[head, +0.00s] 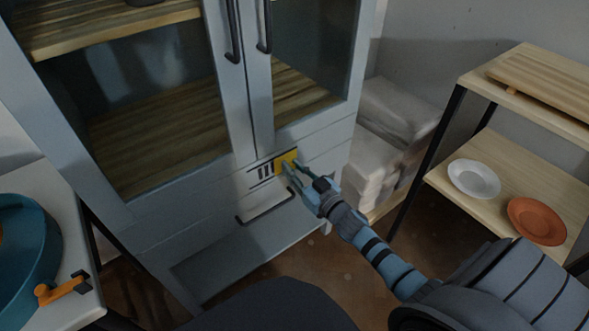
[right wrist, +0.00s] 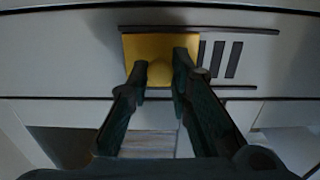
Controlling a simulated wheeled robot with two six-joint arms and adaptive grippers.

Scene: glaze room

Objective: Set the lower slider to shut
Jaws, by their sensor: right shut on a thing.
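The lower slider is a yellow plate (head: 288,158) with a knob on the front of the grey cabinet, below its glass doors. In the head view it sits at the right end of its dark rails, with several dark slots (head: 266,171) uncovered to its left. In the right wrist view the plate (right wrist: 146,46) shows with the slots (right wrist: 226,60) on its right. My right gripper (head: 291,170) is at the slider, its fingers (right wrist: 163,74) shut on the yellow knob from both sides. My left gripper is not in view.
A drawer handle (head: 265,207) sits just below the slider, and two door handles hang above. On the right, a shelf rack (head: 455,182) holds a white plate (head: 474,179) and an orange plate (head: 537,221). White bags (head: 393,108) lie beside the cabinet. A blue round object (head: 28,255) stands left.

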